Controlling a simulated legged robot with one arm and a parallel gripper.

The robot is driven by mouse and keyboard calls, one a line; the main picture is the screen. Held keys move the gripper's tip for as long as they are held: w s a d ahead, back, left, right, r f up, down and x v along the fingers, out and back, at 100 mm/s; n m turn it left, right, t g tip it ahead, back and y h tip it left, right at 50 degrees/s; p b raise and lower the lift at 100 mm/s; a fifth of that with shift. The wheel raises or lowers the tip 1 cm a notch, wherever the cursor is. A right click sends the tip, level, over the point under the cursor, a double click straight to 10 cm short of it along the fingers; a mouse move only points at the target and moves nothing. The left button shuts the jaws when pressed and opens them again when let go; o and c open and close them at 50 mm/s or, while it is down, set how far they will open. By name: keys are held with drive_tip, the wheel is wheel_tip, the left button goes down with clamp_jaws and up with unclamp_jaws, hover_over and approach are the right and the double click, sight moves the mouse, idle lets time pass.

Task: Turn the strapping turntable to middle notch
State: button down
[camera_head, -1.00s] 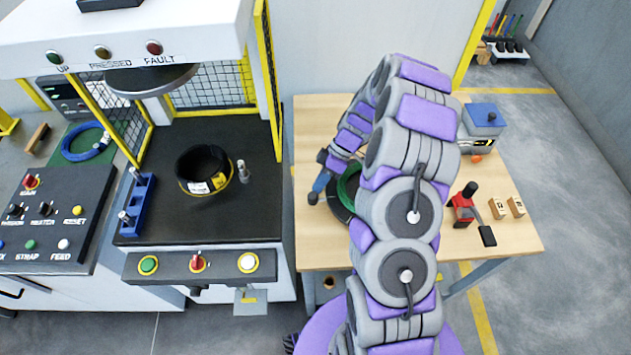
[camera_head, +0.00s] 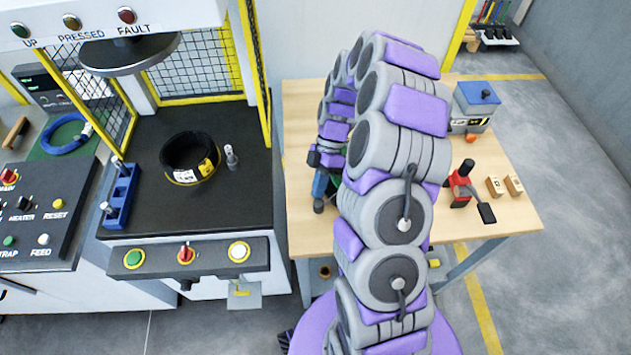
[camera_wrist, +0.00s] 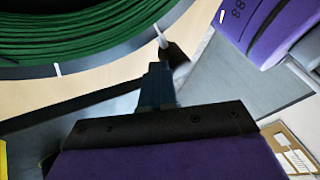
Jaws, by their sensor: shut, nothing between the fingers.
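The strapping turntable is on the wooden table, largely hidden behind my arm in the head view. In the wrist view its pale disc edge (camera_wrist: 62,69) shows under a green coil (camera_wrist: 70,30) at upper left. A sliver of the coil shows in the head view (camera_head: 335,184). My gripper (camera_head: 318,207), with blue fingers, is shut and empty at the turntable's left side. In the wrist view the gripper (camera_wrist: 158,70) points toward a small dark block (camera_wrist: 176,55) with a pale rod, just outside the coil. I cannot tell whether they touch. The notches cannot be seen.
The wooden table (camera_head: 300,120) also bears a blue-topped grey box (camera_head: 475,108), a red tool (camera_head: 461,186) and wooden blocks (camera_head: 504,185). Open floor lies to the right.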

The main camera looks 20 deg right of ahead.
drive_tip(key=shift+s+d+f+n+g+h, duration=0.15)
drive_tip(key=shift+s+n+g+h, duration=0.2)
drive_tip(key=shift+s+n, duration=0.45)
drive_tip(key=shift+s+d+r+n+g+h, duration=0.1)
drive_tip(key=shift+s+n+g+h, duration=0.3)
drive_tip(key=shift+s, duration=0.65)
drive_tip(key=shift+s+d+n+g+h, duration=0.2)
drive_tip(key=shift+s+d+n+h, duration=0.2)
drive_tip(key=shift+s+n, duration=0.4)
drive_tip(key=shift+s+d+n+g+h, duration=0.15)
drive_tip(key=shift+s+d+n+h, duration=0.2)
drive_tip(key=shift+s+n, duration=0.45)
drive_tip(key=shift+s+d+n+h+p, duration=0.8)
drive_tip(key=shift+s+d+n+p, duration=0.35)
drive_tip(key=shift+s+n+p, duration=0.2)
drive_tip(key=shift+s+d+n+h+p, duration=0.6)
drive_tip(key=shift+d+n+p, duration=0.15)
drive_tip(key=shift+d, duration=0.1)
drive_tip(key=shift+s+d, duration=0.1)
drive_tip(key=shift+d, duration=0.35)
drive_tip(key=shift+r, duration=0.25)
drive_tip(key=p+v, duration=0.3)
drive_tip(key=v, duration=1.4)
drive_tip(key=shift+w, duration=0.4)
